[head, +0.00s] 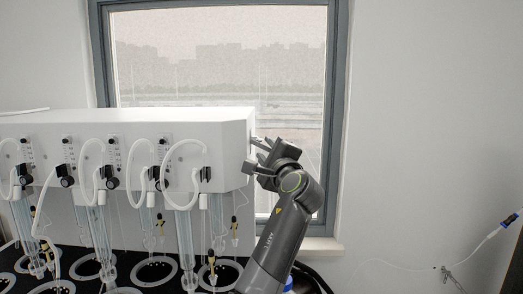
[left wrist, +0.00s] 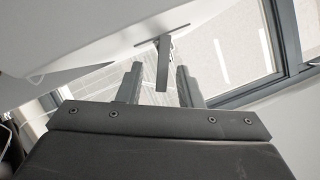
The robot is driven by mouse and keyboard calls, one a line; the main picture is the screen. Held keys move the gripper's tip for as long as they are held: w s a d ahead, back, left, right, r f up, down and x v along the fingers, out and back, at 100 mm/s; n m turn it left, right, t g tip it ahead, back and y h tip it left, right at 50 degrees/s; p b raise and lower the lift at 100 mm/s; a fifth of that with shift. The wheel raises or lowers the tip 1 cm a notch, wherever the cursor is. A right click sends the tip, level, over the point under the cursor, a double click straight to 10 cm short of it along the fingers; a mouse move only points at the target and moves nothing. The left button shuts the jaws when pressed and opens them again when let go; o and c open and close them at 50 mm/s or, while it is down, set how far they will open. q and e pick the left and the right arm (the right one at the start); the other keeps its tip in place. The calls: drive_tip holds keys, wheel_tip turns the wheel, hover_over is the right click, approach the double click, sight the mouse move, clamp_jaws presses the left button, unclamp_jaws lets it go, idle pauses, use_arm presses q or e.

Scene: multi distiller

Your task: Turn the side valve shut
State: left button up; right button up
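The white distiller (head: 120,142) fills the left half of the head view. My left gripper (head: 256,156) is at its right end face, with its fingers pointing at that face. In the left wrist view the side valve's grey lever (left wrist: 162,62) sticks out from a slotted plate on the white housing (left wrist: 110,45). My left gripper (left wrist: 159,74) is open there, one finger on each side of the lever, with a gap visible on both sides. In the head view I cannot clearly tell the lever from the fingers. My right gripper is not in view.
Several glass tubes (head: 97,235) and white hoses (head: 185,150) hang along the distiller's front over a black heater surface. A window (head: 220,60) stands behind. A thin cable with a blue-banded connector (head: 500,228) hangs at the far right. The wall between is clear.

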use_arm(q)
drive_tip(key=shift+s+d+r, duration=0.1)
drive_tip(key=shift+s, duration=0.05)
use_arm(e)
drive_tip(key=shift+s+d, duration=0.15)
use_arm(q)
drive_tip(key=shift+c, duration=0.2)
clamp_jaws()
drive_tip(key=shift+f+m+b, duration=0.2)
drive_tip(key=shift+m+b, duration=0.1)
drive_tip(key=shift+m, duration=0.5)
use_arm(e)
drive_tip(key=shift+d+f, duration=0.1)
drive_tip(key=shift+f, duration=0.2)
use_arm(q)
drive_tip(key=shift+o, duration=0.2)
unclamp_jaws()
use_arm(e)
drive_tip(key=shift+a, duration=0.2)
